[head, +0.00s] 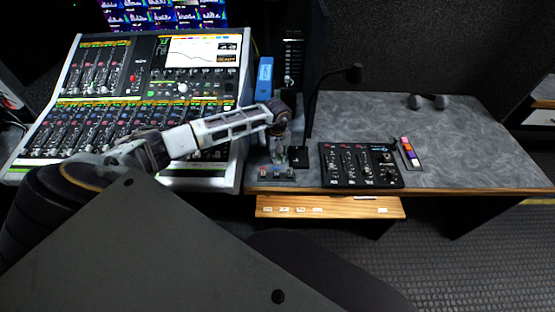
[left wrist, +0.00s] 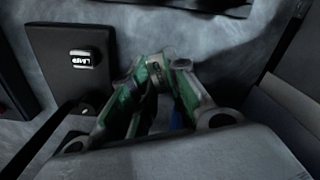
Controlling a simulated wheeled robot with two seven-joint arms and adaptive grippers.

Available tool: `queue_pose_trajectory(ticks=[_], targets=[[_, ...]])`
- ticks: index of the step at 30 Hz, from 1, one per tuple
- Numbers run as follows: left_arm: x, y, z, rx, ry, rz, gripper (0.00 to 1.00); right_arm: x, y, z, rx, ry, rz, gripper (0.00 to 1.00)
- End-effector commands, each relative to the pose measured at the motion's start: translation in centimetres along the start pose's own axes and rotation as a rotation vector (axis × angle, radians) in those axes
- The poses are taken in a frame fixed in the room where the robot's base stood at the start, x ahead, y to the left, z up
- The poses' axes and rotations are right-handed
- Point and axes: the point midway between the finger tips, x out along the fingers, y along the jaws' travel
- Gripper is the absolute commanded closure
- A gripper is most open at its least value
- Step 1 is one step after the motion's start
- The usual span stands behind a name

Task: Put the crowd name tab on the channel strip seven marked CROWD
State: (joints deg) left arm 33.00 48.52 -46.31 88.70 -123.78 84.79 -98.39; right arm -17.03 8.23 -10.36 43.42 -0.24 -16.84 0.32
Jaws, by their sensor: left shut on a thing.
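My left gripper (head: 278,157) hangs over the desk just right of the mixing console (head: 243,135). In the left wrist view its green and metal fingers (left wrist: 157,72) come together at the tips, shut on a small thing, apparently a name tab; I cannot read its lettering. Several small white tabs (head: 284,209) lie on the wooden pull-out shelf (head: 345,207), with another white one (head: 382,210) farther right. The console has rows of channel strips (head: 90,125); my left arm covers part of them, and I cannot make out a strip marked CROWD. My right gripper is not in view.
Beside the gripper stand a black gooseneck base (head: 299,155), labelled in the left wrist view (left wrist: 85,58), and a small black mixer (head: 360,165). A blue object (head: 265,78) stands by the console. A coloured strip (head: 409,152) lies right.

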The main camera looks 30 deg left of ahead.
Motion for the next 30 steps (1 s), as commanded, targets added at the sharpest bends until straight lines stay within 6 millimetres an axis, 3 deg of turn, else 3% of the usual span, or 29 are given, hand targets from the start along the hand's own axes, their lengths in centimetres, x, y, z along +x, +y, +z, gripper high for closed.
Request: queue_pose_trajectory(ticks=[14, 20, 30], targets=[[-1.4, 0.0, 0.0, 0.001, 0.000, 0.001, 0.99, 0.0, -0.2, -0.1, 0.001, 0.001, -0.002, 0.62], [-4.0, 0.0, -0.1, 0.000, 0.002, 0.002, 0.99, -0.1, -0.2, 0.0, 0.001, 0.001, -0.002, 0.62], [-10.7, 0.1, -0.1, 0.000, 0.004, 0.003, 0.99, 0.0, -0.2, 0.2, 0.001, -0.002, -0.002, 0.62]])
